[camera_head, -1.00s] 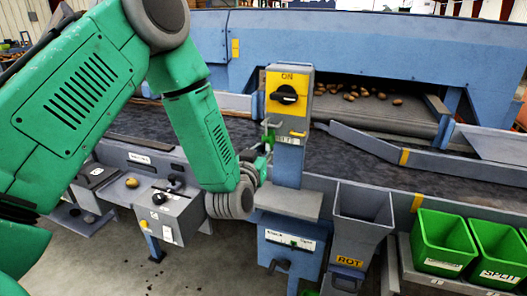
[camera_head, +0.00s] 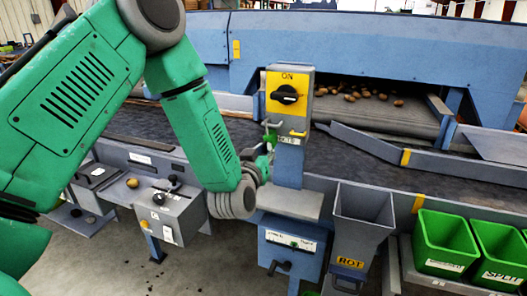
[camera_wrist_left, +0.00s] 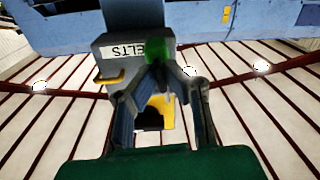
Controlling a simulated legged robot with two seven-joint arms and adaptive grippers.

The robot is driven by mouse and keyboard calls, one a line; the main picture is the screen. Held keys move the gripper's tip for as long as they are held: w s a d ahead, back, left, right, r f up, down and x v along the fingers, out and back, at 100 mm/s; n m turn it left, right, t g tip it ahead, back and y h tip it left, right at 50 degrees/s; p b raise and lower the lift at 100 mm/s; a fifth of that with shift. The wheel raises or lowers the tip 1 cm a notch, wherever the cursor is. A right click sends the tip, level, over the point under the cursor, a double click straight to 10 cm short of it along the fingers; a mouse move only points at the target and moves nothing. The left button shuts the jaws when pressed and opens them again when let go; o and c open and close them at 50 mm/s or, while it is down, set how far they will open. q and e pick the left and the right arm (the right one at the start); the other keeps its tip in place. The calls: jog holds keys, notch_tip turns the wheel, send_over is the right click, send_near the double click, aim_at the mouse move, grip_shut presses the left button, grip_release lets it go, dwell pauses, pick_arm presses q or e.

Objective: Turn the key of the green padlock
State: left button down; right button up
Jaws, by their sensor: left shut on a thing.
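The green padlock (camera_head: 270,138) hangs at the left side of the post that carries the yellow switch box. It also shows as a blurred green shape (camera_wrist_left: 157,48) beside the BELTS label in the left wrist view. My left gripper (camera_head: 266,156) is right below the padlock, its fingers reaching up to it. In the left wrist view the fingertips (camera_wrist_left: 160,70) come together just in front of the green padlock, shut on its key. The key itself is too small and covered to make out, so its angle cannot be told. My right gripper is not in view.
The yellow switch box (camera_head: 288,92) with a black knob under ON stands above the padlock. A grey ROT chute (camera_head: 362,205) and green bins (camera_head: 444,246) stand to the right. A dark conveyor belt (camera_head: 400,160) runs behind the post. Several potatoes lie at the back.

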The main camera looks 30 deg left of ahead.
pick_arm(q)
jog(key=shift+d+r, duration=0.2)
jog(key=shift+d, duration=0.55)
jog(key=shift+a+f, duration=0.15)
jog(key=shift+a, duration=0.5)
jog(key=shift+d, duration=0.15)
jog(key=c, duration=1.7)
grip_release()
jog(key=shift+d, duration=0.35)
jog(key=v, duration=1.2)
